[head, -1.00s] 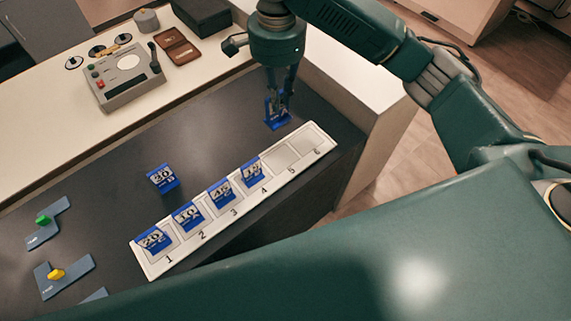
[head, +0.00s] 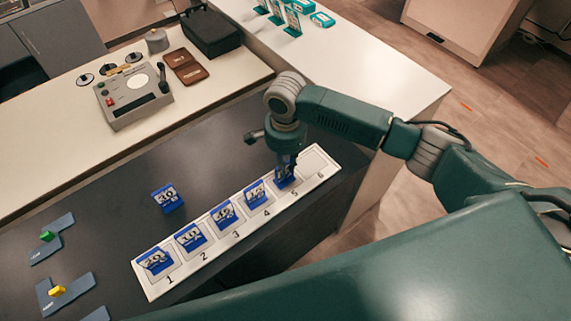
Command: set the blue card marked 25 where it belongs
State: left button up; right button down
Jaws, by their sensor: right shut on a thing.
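My right gripper (head: 286,170) points down over the place marked 5 of the white numbered rack (head: 232,230). It is shut on a blue card (head: 283,183), which stands at place 5; the fingers cover its face, so I cannot read its number. I cannot tell whether the card's foot touches the rack. Blue cards stand at place 1 (head: 155,260), place 2 (head: 190,238), place 3 (head: 224,214) and place 4 (head: 255,192). Place 6 (head: 316,162) is empty. Another blue card, seemingly marked 30 (head: 167,198), stands on the dark counter behind the rack. My left gripper is out of view.
A grey control box (head: 133,95), a brown case (head: 186,66) and a black bag (head: 210,32) stand on the pale counter at the back. Teal cards (head: 292,20) stand at the top. Grey-blue pieces with a green knob (head: 47,236) and a yellow knob (head: 58,291) lie at left.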

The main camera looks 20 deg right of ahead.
jog(key=shift+f, duration=0.25)
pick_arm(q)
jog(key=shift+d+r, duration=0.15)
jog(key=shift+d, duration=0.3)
pick_arm(e)
jog(key=shift+f, duration=0.15)
jog(key=c, duration=1.7)
grip_release()
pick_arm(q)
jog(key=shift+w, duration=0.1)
